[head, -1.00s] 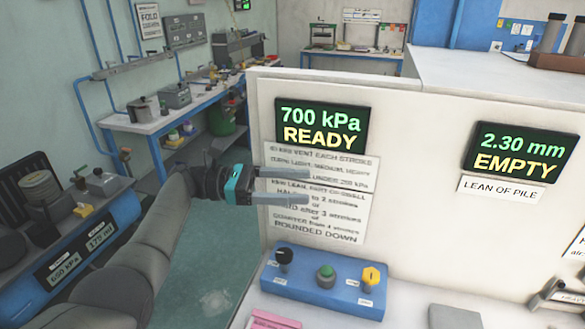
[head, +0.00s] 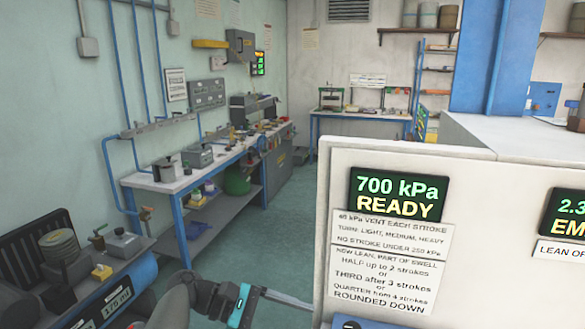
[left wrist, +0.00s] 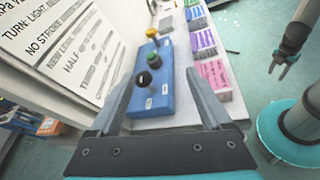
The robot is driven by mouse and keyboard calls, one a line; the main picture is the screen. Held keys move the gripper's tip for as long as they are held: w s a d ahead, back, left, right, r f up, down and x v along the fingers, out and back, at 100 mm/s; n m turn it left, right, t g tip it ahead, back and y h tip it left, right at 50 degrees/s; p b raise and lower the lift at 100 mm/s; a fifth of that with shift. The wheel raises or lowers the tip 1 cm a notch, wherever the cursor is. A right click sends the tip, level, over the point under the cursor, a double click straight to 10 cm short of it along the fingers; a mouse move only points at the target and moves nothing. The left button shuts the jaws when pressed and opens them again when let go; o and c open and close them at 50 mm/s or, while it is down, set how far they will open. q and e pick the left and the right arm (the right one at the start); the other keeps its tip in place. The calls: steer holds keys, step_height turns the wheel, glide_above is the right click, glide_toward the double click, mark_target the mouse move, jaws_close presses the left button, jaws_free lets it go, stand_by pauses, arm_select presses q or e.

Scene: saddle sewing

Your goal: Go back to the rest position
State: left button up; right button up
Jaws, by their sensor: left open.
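My left gripper (head: 285,308) is at the bottom of the head view, beside the left edge of the white panel. Its grey fingers point right, and the lower one is partly cut off by the frame. In the left wrist view the left gripper (left wrist: 158,78) has its fingers wide apart with nothing held. Behind them are the blue control box (left wrist: 153,85) and the panel's instruction sheet (left wrist: 62,45). An arm that looks like my right one hangs at the right of that view, its small gripper (left wrist: 279,68) apparently open and empty.
The white panel (head: 335,230) carries a green READY display (head: 398,195). A workbench (head: 150,182) runs along the left wall. A blue machine (head: 115,270) stands at lower left. Colored boxes (left wrist: 205,45) line the white counter. Floor (head: 250,235) between is clear.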

arm_select(q)
steer(key=s+a+f+m+t+y, duration=0.1)
steer(key=s+a+f+m+y, duration=0.25)
steer(key=s+f, duration=0.35)
steer(key=s+a+f+m+t+y, duration=0.1)
steer(key=s+a+f+m+y, duration=0.3)
steer(key=s+f, duration=0.35)
steer(key=s+a+r+m+t+y, duration=0.35)
steer(key=s+a+m+y, duration=0.3)
steer(key=s+a, duration=0.4)
step_height(320, 180, down, 27)
steer(key=s+m+g+b, duration=0.1)
steer(key=s+g+b, duration=0.1)
steer(key=b, duration=0.4)
steer(key=s+a+f+b, duration=0.1)
steer(key=s+f+b, duration=0.1)
steer(key=s+f, duration=0.5)
steer(key=s+a+f+g+b, duration=0.1)
steer(key=s+f+b, duration=0.2)
steer(key=s+f, duration=0.5)
step_height(320, 180, down, 5)
steer(key=shift+s+f+b, duration=0.1)
steer(key=shift+s+b, duration=0.1)
steer(key=shift+b, duration=0.1)
arm_select(e)
step_height(320, 180, down, 12)
steer(key=a, duration=0.1)
steer(key=shift+a+r, duration=0.2)
steer(key=shift+a, duration=0.05)
